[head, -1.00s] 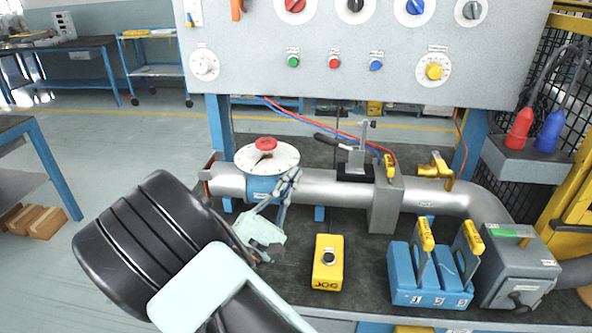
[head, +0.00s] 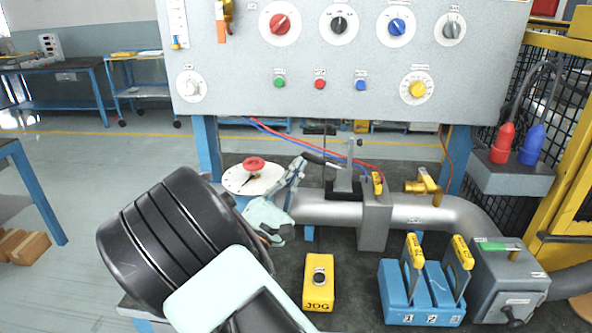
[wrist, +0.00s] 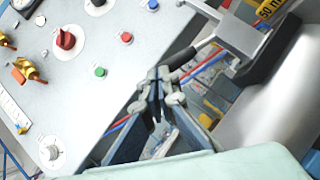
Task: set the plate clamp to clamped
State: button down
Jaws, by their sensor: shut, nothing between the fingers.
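A round dial with a red knob (head: 254,164) stands left of my gripper. A yellow jog box (head: 319,283) and blue lever switches (head: 407,306) stand in front. Red and blue hoses pass behind the clamp. The control panel (head: 330,55) rises above.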

jog(key=shift+r, duration=0.1)
jog(key=shift+r+m+h, duration=0.25)
jog(key=shift+m+h, duration=0.05)
jog(key=shift+m, duration=0.2)
jog(key=shift+d+r+m+g+p, duration=0.15)
jog(key=shift+r+m+g+p, duration=0.35)
jog(key=shift+m+g, duration=0.15)
jog(key=d+r+m+g+b, duration=0.2)
jog(key=d+r+m+g, duration=0.4)
jog(key=m, duration=0.4)
jog(key=shift+s+d+r+m+y, duration=0.15)
jog(key=shift+d+r+m+y, duration=0.2)
jog(key=shift+y, duration=0.05)
